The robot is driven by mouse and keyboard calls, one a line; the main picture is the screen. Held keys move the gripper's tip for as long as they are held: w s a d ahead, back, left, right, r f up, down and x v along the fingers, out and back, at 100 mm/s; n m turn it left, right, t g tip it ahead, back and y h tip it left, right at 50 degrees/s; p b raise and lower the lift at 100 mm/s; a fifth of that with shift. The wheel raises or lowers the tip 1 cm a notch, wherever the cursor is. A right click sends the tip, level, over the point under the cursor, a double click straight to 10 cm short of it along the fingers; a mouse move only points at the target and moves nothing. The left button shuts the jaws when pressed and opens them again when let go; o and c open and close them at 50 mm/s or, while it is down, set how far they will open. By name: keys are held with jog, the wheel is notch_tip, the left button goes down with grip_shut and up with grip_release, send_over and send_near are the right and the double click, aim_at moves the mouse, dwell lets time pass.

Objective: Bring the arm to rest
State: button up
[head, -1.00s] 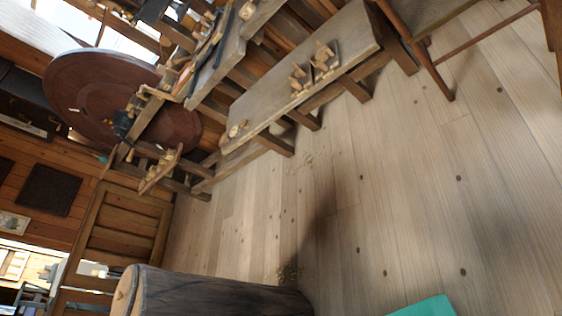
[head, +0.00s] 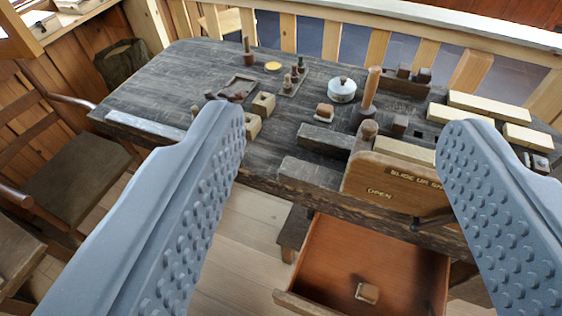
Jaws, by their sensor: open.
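My gripper (head: 342,130) is in view as two grey, studded fingers, one at the left and one at the right. The fingers stand wide apart with nothing between them. They show in front of a dark wooden workbench (head: 160,85), with the bench front and a pulled-out drawer seen in the gap. I cannot tell whether either finger touches the bench. The right finger hides part of the bench's right end.
The open drawer (head: 400,262) juts from the bench front and holds a small wooden block (head: 367,292). Blocks, pegs and a round white tin (head: 342,89) stand on the bench top. A wooden chair (head: 75,170) is at the left. Pale floor shows below.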

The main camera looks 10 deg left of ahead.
notch_tip(320, 180, up, 7)
jog(key=p, duration=0.7)
jog(key=c, duration=0.5)
jog(key=shift+o, duration=0.2)
